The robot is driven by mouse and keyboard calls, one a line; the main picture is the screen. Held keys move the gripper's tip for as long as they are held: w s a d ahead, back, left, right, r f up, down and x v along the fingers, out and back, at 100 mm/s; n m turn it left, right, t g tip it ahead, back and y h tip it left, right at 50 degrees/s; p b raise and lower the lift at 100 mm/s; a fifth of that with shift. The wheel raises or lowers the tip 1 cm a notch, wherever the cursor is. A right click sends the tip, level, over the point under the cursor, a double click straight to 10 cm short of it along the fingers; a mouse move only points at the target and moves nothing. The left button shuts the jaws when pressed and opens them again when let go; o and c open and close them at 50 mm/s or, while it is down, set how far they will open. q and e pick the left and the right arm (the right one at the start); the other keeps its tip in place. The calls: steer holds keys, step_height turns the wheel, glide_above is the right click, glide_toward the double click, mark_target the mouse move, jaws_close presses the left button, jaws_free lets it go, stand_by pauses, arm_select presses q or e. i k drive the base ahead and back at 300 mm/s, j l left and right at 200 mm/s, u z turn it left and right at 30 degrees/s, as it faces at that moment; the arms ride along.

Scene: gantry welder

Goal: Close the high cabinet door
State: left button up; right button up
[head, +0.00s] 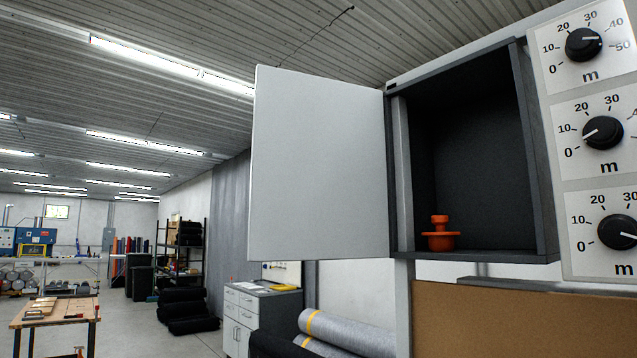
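The high cabinet (548,150) is at the upper right in the head view, with a dark interior. Its light grey door (320,165) is swung wide open to the left, hinged at the cabinet's left edge. An orange knobbed object (440,236) stands inside on the cabinet floor near the left wall. Neither of my grippers shows in the head view.
A panel with several black dials (602,132) is right of the cabinet. A brown board (520,322) is below it. Grey rolls (345,330) and a drawer cabinet (262,310) stand below the door. A wooden table (55,312) is at the far left.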

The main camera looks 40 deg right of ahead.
mark_target(318, 182)
steer(key=i+z, duration=0.15)
steer(key=i, duration=0.65)
steer(key=i+j+z, duration=0.15)
steer(key=i, duration=0.65)
steer(key=i+z, duration=0.25)
steer(key=z, duration=0.15)
steer(key=i+j+z, duration=0.1)
steer(key=i+z, duration=0.15)
steer(key=z, duration=0.15)
steer(key=i+j+z, duration=0.15)
steer(key=z, duration=0.2)
steer(key=i+z, duration=0.1)
steer(key=z, duration=2.55)
